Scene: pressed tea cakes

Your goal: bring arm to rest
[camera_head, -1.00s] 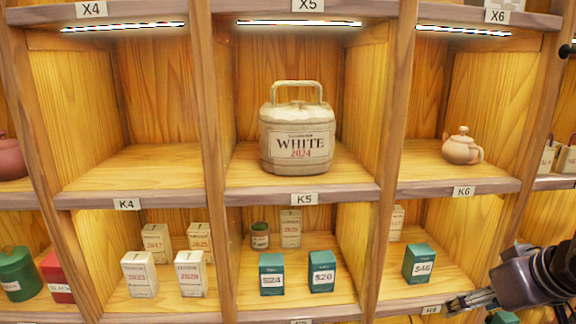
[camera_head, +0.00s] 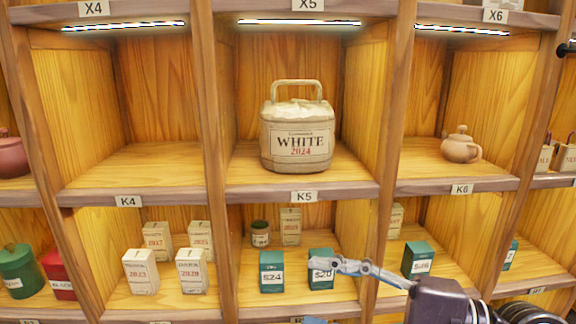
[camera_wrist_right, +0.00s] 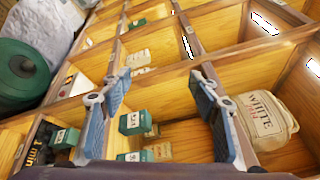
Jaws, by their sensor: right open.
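My right gripper (camera_head: 345,268) reaches in from the lower right in the head view. Its fingertip overlaps the upper part of a green box marked S20 (camera_head: 321,280); whether it touches cannot be told. In the right wrist view the gripper (camera_wrist_right: 155,82) shows two blue-grey fingers spread wide with nothing held between them.
A large WHITE 2024 package (camera_head: 297,138) stands in the middle cubby; it also shows in the wrist view (camera_wrist_right: 265,115). A clay teapot (camera_head: 461,146) is to its right. Green box S24 (camera_head: 271,276) and cream boxes (camera_head: 140,272) stand below. Cubby K4 (camera_head: 135,170) is empty.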

